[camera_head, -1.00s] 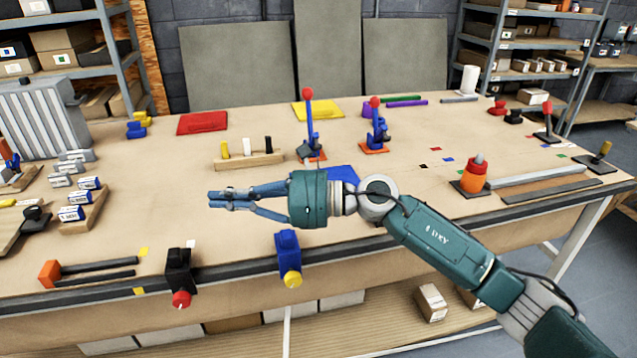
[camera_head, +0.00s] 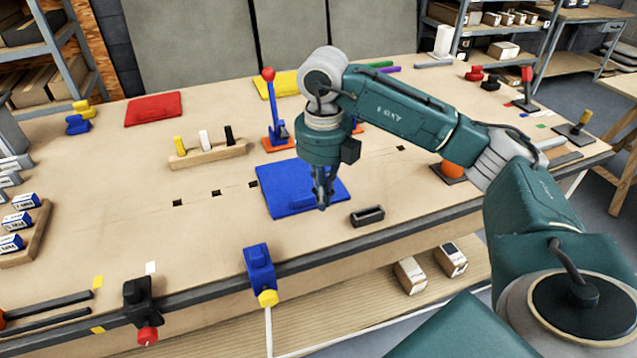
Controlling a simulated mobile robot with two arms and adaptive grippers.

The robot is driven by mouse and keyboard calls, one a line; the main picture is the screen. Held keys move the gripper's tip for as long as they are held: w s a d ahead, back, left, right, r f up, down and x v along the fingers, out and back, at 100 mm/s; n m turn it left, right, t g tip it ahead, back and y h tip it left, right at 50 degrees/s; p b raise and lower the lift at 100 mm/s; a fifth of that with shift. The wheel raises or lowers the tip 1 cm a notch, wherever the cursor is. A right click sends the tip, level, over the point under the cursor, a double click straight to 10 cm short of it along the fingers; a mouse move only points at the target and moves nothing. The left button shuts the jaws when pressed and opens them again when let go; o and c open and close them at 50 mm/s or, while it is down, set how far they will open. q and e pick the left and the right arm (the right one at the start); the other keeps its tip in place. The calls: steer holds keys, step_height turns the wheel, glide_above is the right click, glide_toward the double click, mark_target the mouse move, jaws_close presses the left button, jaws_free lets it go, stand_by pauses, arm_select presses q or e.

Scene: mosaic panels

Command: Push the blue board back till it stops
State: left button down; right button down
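The blue board (camera_head: 275,178) lies flat on the workbench, in the middle of the head view. A raised blue strip or handle (camera_head: 302,203) shows near its front edge. My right gripper (camera_head: 322,204) points straight down over the board's front right part, with its fingertips beside the right end of that strip. Its fingers look closed together, with nothing seen between them. I cannot tell whether the tips touch the board. My arm hides part of what is behind the board. My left gripper is not in view.
Behind the board stands a blue clamp with a red-knobbed lever (camera_head: 269,100). A wooden block with pegs (camera_head: 207,153) lies to the left. A small black holder (camera_head: 367,215) lies right of the board. A blue vise (camera_head: 259,270) sits on the front edge. Bare bench lies left of the board.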

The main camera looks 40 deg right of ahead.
step_height(320, 180, down, 6)
steer(key=shift+d+r+p, duration=0.1)
steer(key=shift+d+p, duration=0.05)
steer(key=shift+p, duration=0.6)
steer(key=w, duration=0.1)
steer(key=w+p, duration=0.1)
steer(key=w, duration=0.1)
steer(key=shift+w+d+p, duration=0.15)
steer(key=shift+d+p, duration=0.15)
steer(key=shift+w+d, duration=0.1)
steer(key=shift+w, duration=0.35)
